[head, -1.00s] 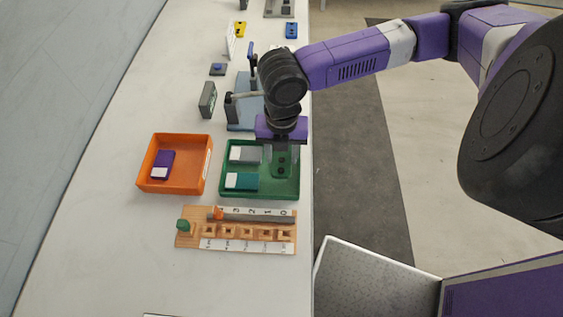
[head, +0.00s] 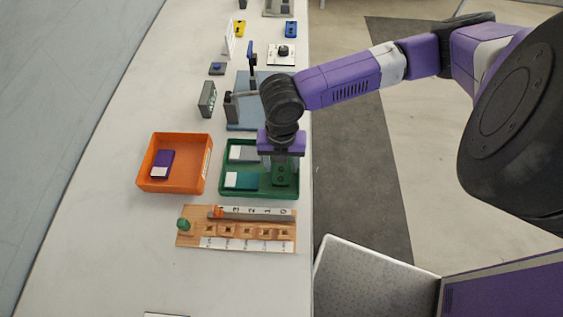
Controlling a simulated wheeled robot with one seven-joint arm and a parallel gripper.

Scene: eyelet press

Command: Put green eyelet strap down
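The green eyelet strap (head: 282,174) shows dark spots on its face and is at the right side of the green tray (head: 262,196). My gripper (head: 281,164) points down over that tray, with its fingers around the strap's upper end, and appears shut on it. The strap is low inside the tray walls; I cannot tell whether it touches the floor. To its left in the tray lie a grey piece (head: 247,152) and a teal piece (head: 243,180), each with a white end. My gripper hides part of the tray's back wall.
An orange tray (head: 193,183) with a purple piece (head: 163,162) stands left. A wooden gauge board (head: 187,242) with a numbered bar and green knob lies in front. The blue-grey press (head: 244,117) stands close behind the tray. The table's right edge is near.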

